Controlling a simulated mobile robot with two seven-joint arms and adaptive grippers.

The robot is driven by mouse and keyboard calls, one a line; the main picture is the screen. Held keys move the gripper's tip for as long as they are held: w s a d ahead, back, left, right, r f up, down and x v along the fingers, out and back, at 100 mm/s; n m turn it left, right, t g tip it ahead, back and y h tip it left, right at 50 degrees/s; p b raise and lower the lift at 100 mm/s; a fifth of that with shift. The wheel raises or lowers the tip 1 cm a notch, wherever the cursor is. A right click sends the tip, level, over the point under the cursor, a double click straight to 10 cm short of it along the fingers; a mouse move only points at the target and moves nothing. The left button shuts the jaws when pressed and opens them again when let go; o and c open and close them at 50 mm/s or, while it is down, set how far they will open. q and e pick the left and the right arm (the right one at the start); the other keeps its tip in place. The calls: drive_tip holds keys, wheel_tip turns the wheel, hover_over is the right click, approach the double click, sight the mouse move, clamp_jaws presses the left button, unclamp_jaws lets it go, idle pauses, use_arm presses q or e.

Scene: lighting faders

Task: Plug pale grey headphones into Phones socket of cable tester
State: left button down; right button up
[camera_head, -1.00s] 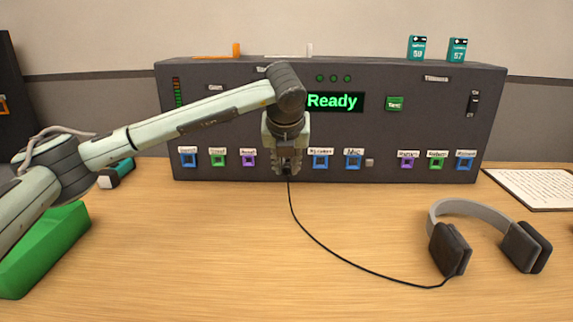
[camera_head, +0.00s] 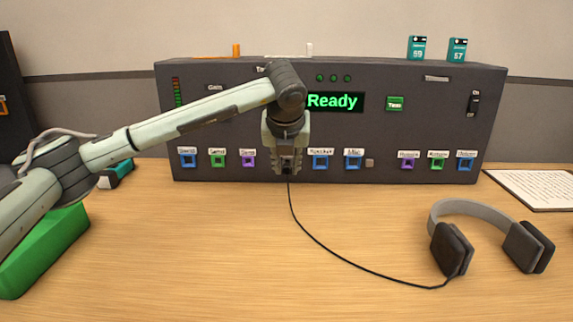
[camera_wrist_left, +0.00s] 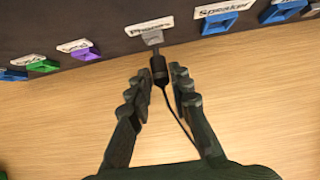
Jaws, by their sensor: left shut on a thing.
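The cable tester (camera_head: 420,125) is a wide dark panel at the back of the table, its screen reading "Ready". The pale grey headphones (camera_head: 470,209) lie on the table at the right, with dark ear pads. Their thin black cable (camera_head: 335,254) runs to my left gripper (camera_head: 287,168), close in front of the panel. In the left wrist view, the black plug (camera_wrist_left: 159,70) is between the fingers of my left gripper (camera_wrist_left: 160,88), shut on it. Its tip points at the grey Phones socket (camera_wrist_left: 151,38) and meets its lower edge; I cannot tell how deep it sits. My right gripper is out of view.
Other coloured sockets flank Phones, such as the blue Speaker socket (camera_head: 320,162) to its right. A green tray (camera_head: 45,255) is at the left and a clipboard (camera_head: 535,187) at the right. The table's front middle is clear apart from the cable.

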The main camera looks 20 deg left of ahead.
use_arm(q)
drive_tip(key=shift+w+a+b, duration=0.25)
drive_tip(key=shift+w+b, duration=0.55)
drive_tip(key=shift+w, duration=0.2)
idle(1.2)
drive_tip(key=shift+w+a+r, duration=0.15)
idle(0.5)
drive_tip(key=c, duration=1.3)
unclamp_jaws()
drive_tip(key=v, duration=1.1)
drive_tip(key=shift+s+r, duration=0.25)
drive_tip(key=shift+s, duration=0.05)
